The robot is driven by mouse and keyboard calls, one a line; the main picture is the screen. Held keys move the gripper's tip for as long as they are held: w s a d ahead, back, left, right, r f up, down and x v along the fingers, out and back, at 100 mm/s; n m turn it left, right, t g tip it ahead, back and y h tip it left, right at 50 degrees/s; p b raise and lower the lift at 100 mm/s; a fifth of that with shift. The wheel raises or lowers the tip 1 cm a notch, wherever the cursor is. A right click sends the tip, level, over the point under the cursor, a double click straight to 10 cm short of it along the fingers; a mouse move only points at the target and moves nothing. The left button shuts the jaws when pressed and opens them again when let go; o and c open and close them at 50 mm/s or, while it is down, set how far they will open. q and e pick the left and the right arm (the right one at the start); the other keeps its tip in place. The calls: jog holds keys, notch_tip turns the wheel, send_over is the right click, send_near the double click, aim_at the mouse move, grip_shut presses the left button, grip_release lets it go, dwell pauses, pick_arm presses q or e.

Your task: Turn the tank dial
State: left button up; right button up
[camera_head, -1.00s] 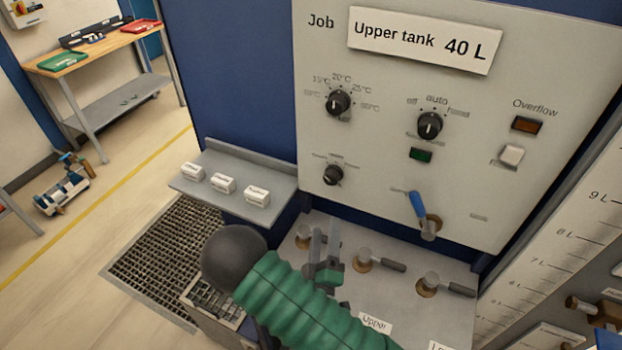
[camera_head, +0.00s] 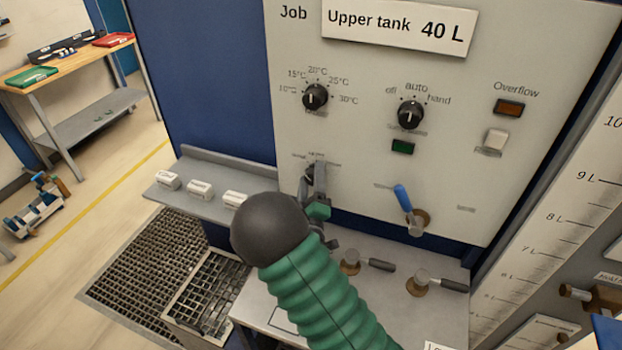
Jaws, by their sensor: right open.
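The grey panel (camera_head: 450,170) carries a temperature dial (camera_head: 315,97), black with a pale pointer, and an off/auto/hand dial (camera_head: 410,114). A smaller dial sits below the temperature dial, where my right gripper covers nearly all of it; its small labels cannot be read. I cannot tell by a label which one is the tank dial. My right gripper (camera_head: 317,178) is open, its fingers pointing up at the panel in front of that lower dial; contact cannot be made out. My green right arm comes in from below. My left gripper is out of view.
A blue lever (camera_head: 403,196), a green lamp (camera_head: 402,147) and a white switch (camera_head: 495,140) are right of the gripper. Valves with dark handles (camera_head: 375,264) stand on the ledge below. A shelf (camera_head: 190,200) with white blocks is at left. An "Upper tank 40 L" sign (camera_head: 400,28) is above.

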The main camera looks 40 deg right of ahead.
jog(key=shift+a, duration=0.2)
jog(key=c, duration=0.5)
grip_shut()
